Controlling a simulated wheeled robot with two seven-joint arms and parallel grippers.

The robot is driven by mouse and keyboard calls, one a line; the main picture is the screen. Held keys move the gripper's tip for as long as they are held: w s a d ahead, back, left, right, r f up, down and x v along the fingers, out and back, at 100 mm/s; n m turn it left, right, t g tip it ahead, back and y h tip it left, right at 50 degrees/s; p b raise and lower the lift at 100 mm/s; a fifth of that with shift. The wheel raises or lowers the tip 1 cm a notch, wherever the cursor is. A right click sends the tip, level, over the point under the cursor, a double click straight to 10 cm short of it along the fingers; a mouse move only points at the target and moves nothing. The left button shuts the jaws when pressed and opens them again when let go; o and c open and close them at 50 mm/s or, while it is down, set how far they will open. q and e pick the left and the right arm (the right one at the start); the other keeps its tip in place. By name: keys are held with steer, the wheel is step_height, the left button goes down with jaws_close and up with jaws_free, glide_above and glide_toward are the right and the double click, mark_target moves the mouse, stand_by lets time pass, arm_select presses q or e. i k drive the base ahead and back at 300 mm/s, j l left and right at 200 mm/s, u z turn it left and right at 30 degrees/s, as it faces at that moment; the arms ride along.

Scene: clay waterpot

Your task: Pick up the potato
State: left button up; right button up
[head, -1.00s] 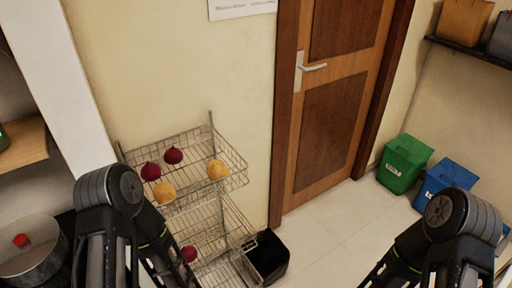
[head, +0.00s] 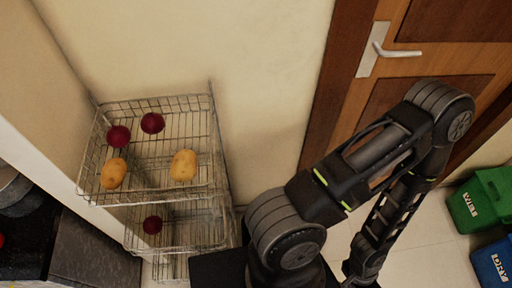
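Two potatoes lie in the upper basket (head: 165,197) of a wire rack. One potato (head: 114,173) is at the left, and the other potato (head: 184,165) is to its right. An arm of mine, which looks like the right one, rises from the bottom middle and bends down at the right, well apart from the rack. Its gripper does not show. My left arm and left gripper are out of view.
Two dark red round vegetables (head: 118,136) (head: 152,123) lie behind the potatoes, and another (head: 152,225) lies in the lower basket. A dark counter (head: 85,250) is at lower left. A door (head: 430,70) and green bin (head: 482,200) are at right.

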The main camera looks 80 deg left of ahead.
mark_target(183, 166)
steer(key=i+l, duration=0.1)
steer(key=i, duration=1.3)
steer(key=u, duration=4.2)
steer(key=l, duration=0.1)
